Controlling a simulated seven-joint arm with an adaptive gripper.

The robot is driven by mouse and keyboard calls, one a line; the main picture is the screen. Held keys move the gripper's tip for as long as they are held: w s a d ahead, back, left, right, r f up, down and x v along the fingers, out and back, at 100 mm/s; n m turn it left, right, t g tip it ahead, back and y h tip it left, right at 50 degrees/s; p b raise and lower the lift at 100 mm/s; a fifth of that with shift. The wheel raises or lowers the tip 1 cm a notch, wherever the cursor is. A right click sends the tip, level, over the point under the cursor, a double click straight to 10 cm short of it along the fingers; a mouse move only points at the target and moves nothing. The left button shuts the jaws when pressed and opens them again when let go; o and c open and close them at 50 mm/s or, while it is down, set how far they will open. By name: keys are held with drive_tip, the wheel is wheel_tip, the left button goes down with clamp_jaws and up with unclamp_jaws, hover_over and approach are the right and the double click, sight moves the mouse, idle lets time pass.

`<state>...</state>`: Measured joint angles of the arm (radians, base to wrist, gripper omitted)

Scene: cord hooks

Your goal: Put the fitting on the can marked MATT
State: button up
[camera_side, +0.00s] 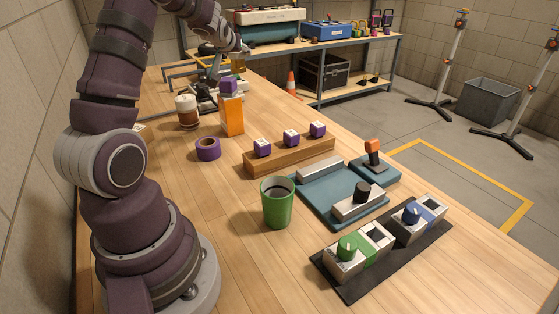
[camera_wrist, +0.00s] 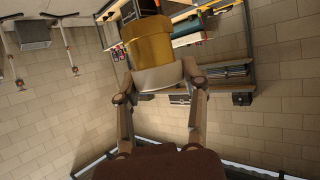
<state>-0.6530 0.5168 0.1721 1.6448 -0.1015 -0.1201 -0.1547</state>
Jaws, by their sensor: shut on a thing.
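My gripper (camera_wrist: 160,88) is shut on a two-part piece with a gold, round upper part (camera_wrist: 150,45) and a pale white lower band (camera_wrist: 158,78). I cannot tell if this held piece is the fitting. In the side view my gripper is small, at the far end of the table, with a small yellowish thing (camera_side: 238,65) close to it. A white and brown container (camera_side: 187,112) stands on the table nearer the camera. No MATT marking is readable in either view, so I cannot tell which thing is that can.
An orange box (camera_side: 232,118), purple tape roll (camera_side: 208,149), wooden block (camera_side: 290,156) with three purple cubes, green cup (camera_side: 277,203), blue tray (camera_side: 325,190) and black mat (camera_side: 350,290) with knob boxes occupy the table. A shelf (camera_side: 340,45) stands behind.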

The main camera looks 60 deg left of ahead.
drive_tip(key=s+n+g+y, duration=0.2)
drive_tip(key=s+n+g, duration=0.45)
drive_tip(key=s, duration=1.05)
hover_over(185, 98)
wheel_tip(185, 98, down, 6)
drive_tip(key=shift+a+f, duration=0.1)
drive_tip(key=shift+a, duration=0.05)
drive_tip(key=shift+f, duration=1.7)
drive_tip(key=o, duration=1.2)
drive_tip(key=shift+f, duration=0.1)
